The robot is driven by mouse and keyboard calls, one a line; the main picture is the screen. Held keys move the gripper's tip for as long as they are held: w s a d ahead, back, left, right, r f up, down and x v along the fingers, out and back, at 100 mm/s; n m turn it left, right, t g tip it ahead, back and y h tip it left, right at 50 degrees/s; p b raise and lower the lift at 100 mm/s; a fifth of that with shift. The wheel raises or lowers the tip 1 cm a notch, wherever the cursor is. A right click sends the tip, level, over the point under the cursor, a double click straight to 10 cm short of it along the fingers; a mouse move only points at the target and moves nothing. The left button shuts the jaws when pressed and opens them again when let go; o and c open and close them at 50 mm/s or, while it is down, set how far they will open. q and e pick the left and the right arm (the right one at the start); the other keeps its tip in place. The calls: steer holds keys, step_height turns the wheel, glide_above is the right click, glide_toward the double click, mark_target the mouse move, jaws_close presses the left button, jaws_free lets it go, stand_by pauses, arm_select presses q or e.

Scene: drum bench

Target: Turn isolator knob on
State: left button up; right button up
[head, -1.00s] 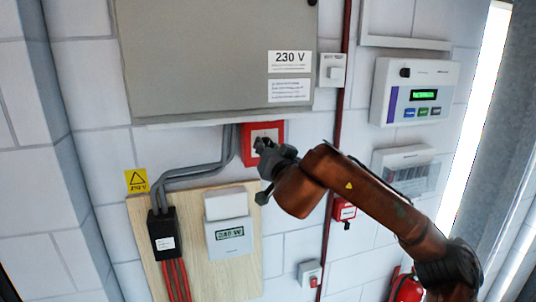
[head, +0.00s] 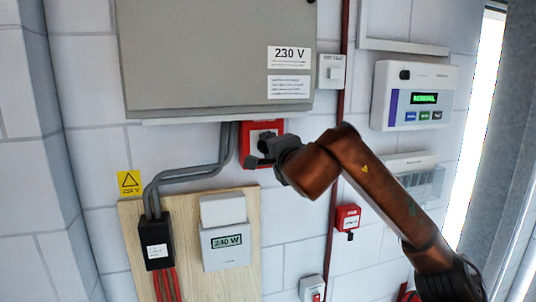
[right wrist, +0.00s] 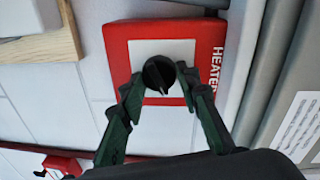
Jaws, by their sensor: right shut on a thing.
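The isolator is a red box (head: 277,127) under the grey cabinet, with a white plate and a round black knob. In the right wrist view the red box (right wrist: 122,40) shows the word HEATER on its side, and the black knob (right wrist: 158,72) has a pale pointer line towards the picture's bottom. My right gripper (head: 257,150) is at the front of the box, hiding the knob in the head view. In the right wrist view its dark green fingers stand on both sides of the knob, shut on it. My left gripper is out of view.
The grey 230 V cabinet (head: 200,60) is just above, with grey conduits (head: 190,172) left of the box. A meter (head: 227,246) reading 240 W is below on a wooden board (head: 245,280). A small red box (head: 347,217) and a control panel (head: 415,95) are right.

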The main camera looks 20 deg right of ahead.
steer(key=shift+d+m+y+b, duration=0.1)
steer(key=shift+m+y+b, duration=0.2)
steer(key=shift+m+b, duration=1.15)
steer(key=shift+m+p, duration=0.5)
steer(key=shift+m, duration=0.15)
steer(key=o, duration=1.2)
steer(key=shift+c, duration=0.2)
steer(key=s+r, duration=0.1)
steer(key=s, duration=1.1)
steer(key=shift+d, duration=0.2)
